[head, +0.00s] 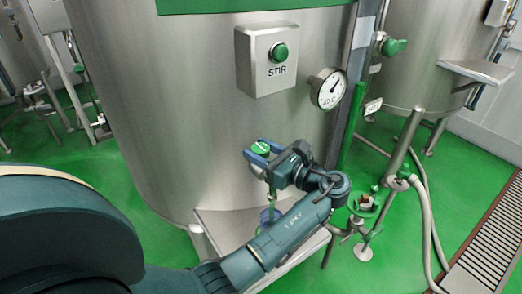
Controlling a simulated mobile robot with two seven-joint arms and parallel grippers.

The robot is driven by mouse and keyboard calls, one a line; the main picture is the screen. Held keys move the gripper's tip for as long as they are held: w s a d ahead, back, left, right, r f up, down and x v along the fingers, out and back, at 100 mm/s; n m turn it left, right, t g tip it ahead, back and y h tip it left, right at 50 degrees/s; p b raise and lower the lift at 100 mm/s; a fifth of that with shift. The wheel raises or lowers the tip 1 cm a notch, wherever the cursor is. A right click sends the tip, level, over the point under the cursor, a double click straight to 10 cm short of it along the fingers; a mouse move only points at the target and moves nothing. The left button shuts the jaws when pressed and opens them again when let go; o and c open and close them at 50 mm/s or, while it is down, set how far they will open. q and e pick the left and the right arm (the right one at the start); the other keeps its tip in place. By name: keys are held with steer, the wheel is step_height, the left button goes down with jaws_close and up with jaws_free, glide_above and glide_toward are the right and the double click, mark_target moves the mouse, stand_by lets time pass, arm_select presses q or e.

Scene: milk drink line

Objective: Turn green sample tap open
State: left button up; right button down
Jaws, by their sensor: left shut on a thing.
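The green sample tap (260,147) is on the front of the steel tank, low down above a metal shelf. Only its round green knob with a pale mark shows between my fingers; its body is mostly hidden. My left gripper (257,153) reaches in from the right side of the tap, its blue fingers shut on the knob. My left forearm crosses the lower middle of the view. My right gripper is not in view.
A STIR box (267,60) and a gauge (328,88) are above. Valves and a hose (427,215) stand at the right.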

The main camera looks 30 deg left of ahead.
arm_select(q)
steer(key=o, duration=1)
steer(key=shift+c, duration=0.2)
steer(key=s+d+b, duration=0.1)
steer(key=d+b, duration=0.1)
steer(key=d, duration=1.1)
steer(key=shift+s+b, duration=0.25)
steer(key=shift+b, duration=0.15)
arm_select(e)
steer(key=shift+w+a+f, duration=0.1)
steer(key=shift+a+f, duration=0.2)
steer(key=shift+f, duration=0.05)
